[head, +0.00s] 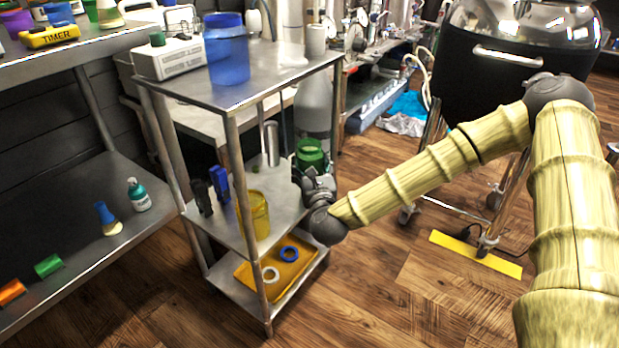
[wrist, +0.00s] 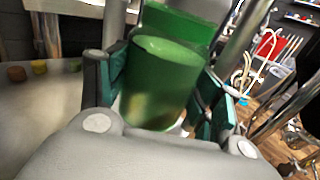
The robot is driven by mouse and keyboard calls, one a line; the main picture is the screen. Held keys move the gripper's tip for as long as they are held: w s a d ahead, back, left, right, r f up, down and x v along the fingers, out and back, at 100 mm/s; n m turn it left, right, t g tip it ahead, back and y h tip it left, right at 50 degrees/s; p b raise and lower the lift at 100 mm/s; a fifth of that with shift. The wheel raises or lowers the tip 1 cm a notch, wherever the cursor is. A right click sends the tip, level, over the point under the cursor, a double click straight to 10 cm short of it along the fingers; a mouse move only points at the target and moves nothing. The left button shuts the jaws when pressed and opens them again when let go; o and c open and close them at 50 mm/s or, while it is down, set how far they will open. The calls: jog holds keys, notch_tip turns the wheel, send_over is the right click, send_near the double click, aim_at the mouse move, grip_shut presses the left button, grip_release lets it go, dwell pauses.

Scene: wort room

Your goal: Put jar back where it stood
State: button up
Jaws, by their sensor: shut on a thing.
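A green jar (head: 311,152) is held in my gripper (head: 314,176) at the right side of the steel cart (head: 280,88), between the top and middle shelves. In the wrist view the green jar (wrist: 163,75) fills the space between the two dark green finger pads of my gripper (wrist: 160,100), which is shut on it. Another green shape shows just behind it; I cannot tell whether it is part of the jar. Whether the jar touches the middle shelf (head: 240,236) is not clear. My gripper and wrist hide its lower part.
A blue jar (head: 228,58) and a white device (head: 167,58) stand on the cart's top. A yellow jar (head: 262,214), a blue item (head: 219,184) and a black item (head: 201,198) stand on its middle shelf. A yellow tray (head: 262,289) with two rings lies below. Cart posts are close.

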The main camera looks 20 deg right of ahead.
jog(key=shift+w, duration=0.4)
jog(key=shift+w+d+f+b, duration=0.1)
jog(key=shift+w+f+b, duration=0.05)
jog(key=shift+f+b, duration=0.65)
jog(key=shift+w+f+b, duration=0.15)
jog(key=shift+f+b, duration=0.4)
jog(key=shift+f, duration=0.35)
jog(key=shift+f, duration=0.15)
jog(key=o, duration=1.2)
jog(key=shift+o, duration=0.2)
jog(key=s+a+p, duration=0.1)
jog(key=s+p, duration=0.3)
jog(key=s, duration=0.8)
jog(key=shift+a, duration=0.25)
